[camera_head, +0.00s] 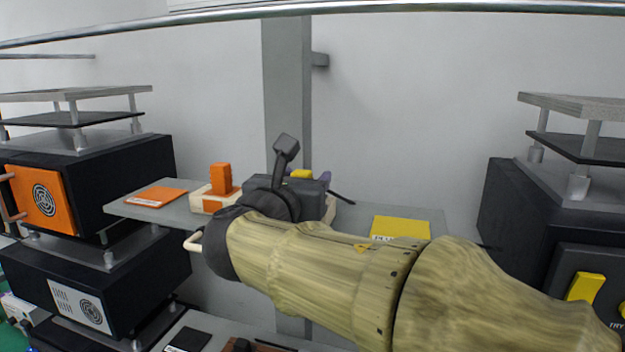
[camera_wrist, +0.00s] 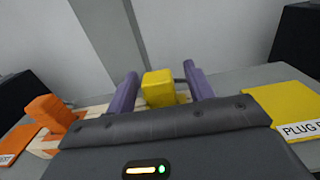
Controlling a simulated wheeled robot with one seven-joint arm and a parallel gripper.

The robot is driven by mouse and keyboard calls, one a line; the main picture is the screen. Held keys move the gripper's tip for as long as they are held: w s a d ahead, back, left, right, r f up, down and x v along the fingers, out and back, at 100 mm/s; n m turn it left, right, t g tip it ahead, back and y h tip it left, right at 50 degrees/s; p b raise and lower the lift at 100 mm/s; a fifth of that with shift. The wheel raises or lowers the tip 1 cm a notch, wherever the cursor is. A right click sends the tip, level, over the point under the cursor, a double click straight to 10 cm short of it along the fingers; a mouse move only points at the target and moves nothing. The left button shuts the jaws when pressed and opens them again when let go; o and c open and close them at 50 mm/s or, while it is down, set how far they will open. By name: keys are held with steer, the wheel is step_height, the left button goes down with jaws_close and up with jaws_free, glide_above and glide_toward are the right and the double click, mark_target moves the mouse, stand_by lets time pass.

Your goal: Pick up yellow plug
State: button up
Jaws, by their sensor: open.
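The yellow plug (camera_wrist: 159,88) stands upright on the shelf in the wrist view, between the two purple fingers of my gripper (camera_wrist: 160,84). The fingers are apart, with a gap showing on each side of the plug. In the head view only the top of the yellow plug (camera_head: 301,173) shows, behind the dark wrist. My gripper (camera_head: 306,174) is mostly hidden there by my wrist and arm, with bits of purple finger beside the plug. A pale base shows partly around the plug's foot.
An orange plug (camera_head: 221,179) on a pale base stands to the left, near an orange pad (camera_head: 156,196). A yellow labelled pad (camera_head: 400,227) lies right on the grey shelf (camera_head: 354,218). Black boxes (camera_head: 90,180) flank the shelf. A grey post (camera_head: 287,90) rises behind.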

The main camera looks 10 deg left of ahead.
steer(key=shift+w, duration=0.7)
steer(key=shift+s, duration=0.1)
steer(key=c, duration=1.1)
